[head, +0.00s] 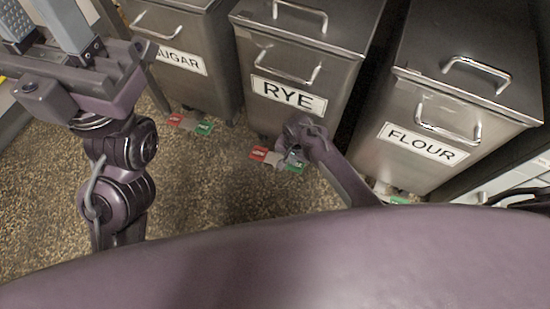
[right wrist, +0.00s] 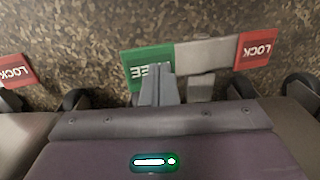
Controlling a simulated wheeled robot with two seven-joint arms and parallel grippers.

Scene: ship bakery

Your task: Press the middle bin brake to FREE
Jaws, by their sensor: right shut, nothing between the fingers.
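The middle bin (head: 299,75) is the steel one labelled RYE. Its brake pedal (head: 272,158) sits low at its front, with a red LOCK end (head: 259,153) and a green FREE end (head: 296,168). My right gripper (head: 289,160) is down at this pedal, shut and empty. In the right wrist view its fingertips (right wrist: 158,70) overlap the lower right of the green FREE end (right wrist: 147,60); the red LOCK end (right wrist: 256,50) is clear. I cannot tell whether the fingertips touch the pedal, or which way it is tipped. My left gripper (head: 40,30) is open and empty, raised at the upper left.
The SUGAR bin (head: 190,85) stands left of RYE, with its own red and green pedal (head: 189,124). The FLOUR bin (head: 440,115) stands right, its pedal (head: 398,199) mostly hidden. The speckled floor (head: 200,190) in front is clear.

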